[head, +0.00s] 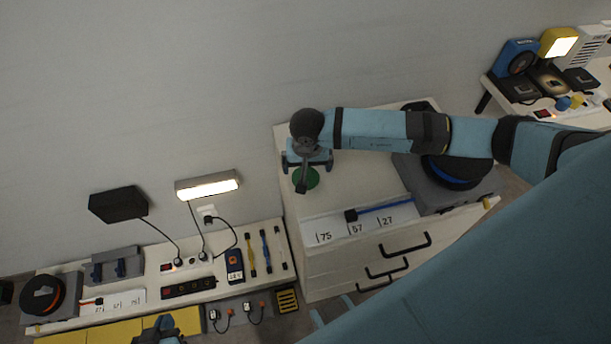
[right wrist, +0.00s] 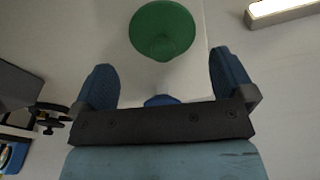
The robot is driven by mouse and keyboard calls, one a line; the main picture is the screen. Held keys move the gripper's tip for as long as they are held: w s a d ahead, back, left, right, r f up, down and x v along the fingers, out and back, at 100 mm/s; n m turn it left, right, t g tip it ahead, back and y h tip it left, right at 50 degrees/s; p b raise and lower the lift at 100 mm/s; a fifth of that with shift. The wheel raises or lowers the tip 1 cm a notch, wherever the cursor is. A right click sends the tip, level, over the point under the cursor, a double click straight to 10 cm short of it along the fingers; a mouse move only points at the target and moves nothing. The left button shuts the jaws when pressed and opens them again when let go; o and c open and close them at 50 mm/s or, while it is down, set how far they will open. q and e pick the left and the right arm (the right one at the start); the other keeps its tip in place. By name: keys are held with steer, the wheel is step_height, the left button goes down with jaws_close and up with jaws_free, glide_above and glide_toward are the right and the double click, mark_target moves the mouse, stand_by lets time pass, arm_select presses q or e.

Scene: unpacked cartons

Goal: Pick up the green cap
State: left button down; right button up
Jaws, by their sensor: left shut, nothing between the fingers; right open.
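The green cap (head: 313,178) is round and lies on the pale top of the drawer cabinet (head: 360,185), partly hidden under my right gripper in the head view. In the right wrist view the green cap (right wrist: 163,28) shows whole, with a raised knob, ahead of the fingertips and roughly midway between them. My right gripper (right wrist: 163,68) is open and empty, apart from the cap; it also shows over the cabinet in the head view (head: 307,163). My left gripper (head: 160,325) is at the bottom edge of the head view, shut and empty, partly cut off.
A white strip marked 75, 57, 27 (head: 335,230) with a blue bar (head: 385,207) lies along the cabinet's front. A grey unit with a dark disc (head: 455,190) stands to the right. A low bench (head: 150,270) with tools is at left. The cabinet's middle is clear.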

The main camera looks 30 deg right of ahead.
steer(key=f, duration=0.3)
steer(key=shift+a+f, duration=0.2)
steer(key=shift+f, duration=0.2)
steer(key=shift+w+f, duration=0.1)
steer(key=shift+f, duration=0.5)
steer(key=c, duration=0.9)
